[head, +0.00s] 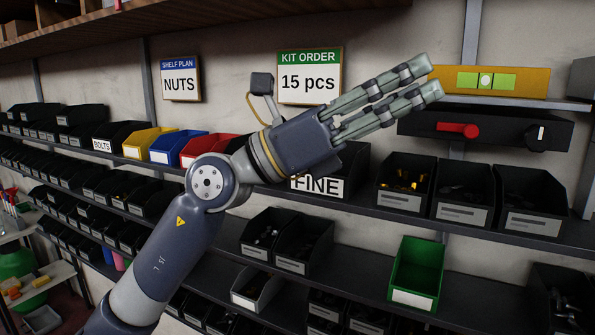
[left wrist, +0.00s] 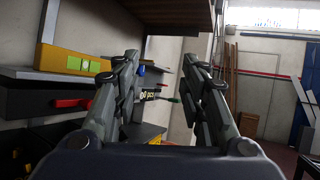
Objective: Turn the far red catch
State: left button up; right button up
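I see only this one red catch clearly. My left gripper (head: 434,78) reaches across from the left, its fingers pointing right, and in the head view they are above and left of the catch, apart from it. In the left wrist view its two fingers (left wrist: 160,62) stand apart with nothing between them. My right gripper is in neither view.
A yellow spirit level (head: 535,82) with a green vial lies above the dark case. Open bins (head: 463,200) stand on the shelf below, and a green bin (head: 416,272) lower still. A KIT ORDER sign (head: 309,75) hangs behind my left arm.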

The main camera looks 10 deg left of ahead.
pick_arm(q)
jog(key=w+a+f+n+t+y, duration=0.4)
jog(key=w+a+f+n+t, duration=0.2)
jog(key=n+t, duration=0.4)
jog(key=w+a+f+n+t+y, duration=0.5)
jog(key=w+a+f+n+t, duration=0.2)
jog(key=n, duration=0.9)
jog(key=f+t, duration=0.1)
jog(key=t, duration=0.1)
jog(key=shift+w+n+t, duration=0.15)
jog(key=shift+n+t, duration=0.25)
